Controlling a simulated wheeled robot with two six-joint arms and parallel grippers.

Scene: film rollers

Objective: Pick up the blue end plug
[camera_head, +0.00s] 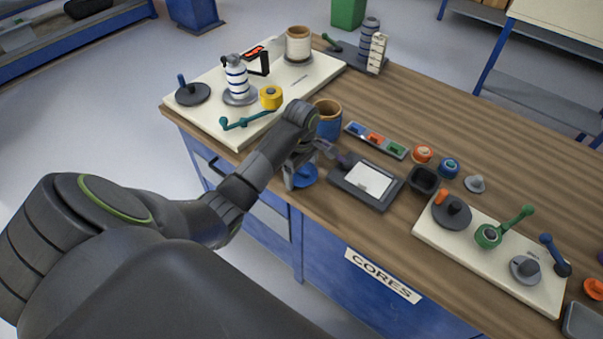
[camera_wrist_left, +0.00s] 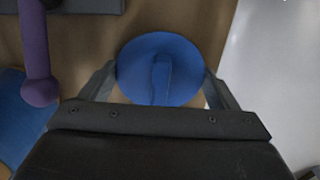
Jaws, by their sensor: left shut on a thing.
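The blue end plug (camera_head: 306,176) is a round blue disc with a raised stem, seen near the table's front edge. In the left wrist view the plug (camera_wrist_left: 160,62) sits between the two fingers, its stem facing the camera. My left gripper (camera_head: 298,172) is shut on it, with the fingers at opposite sides of the disc. The arm and gripper cover part of the plug in the head view. I cannot tell exactly how far it is above the tabletop. My right gripper is in neither view.
A purple-handled tool (camera_head: 330,151) lies beside the gripper, near a dark tray with a white pad (camera_head: 369,178). A blue and tan pot (camera_head: 327,121) stands behind. Cream boards with parts (camera_head: 335,66) flank this area. Bare wood (camera_head: 470,120) shows at the back right.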

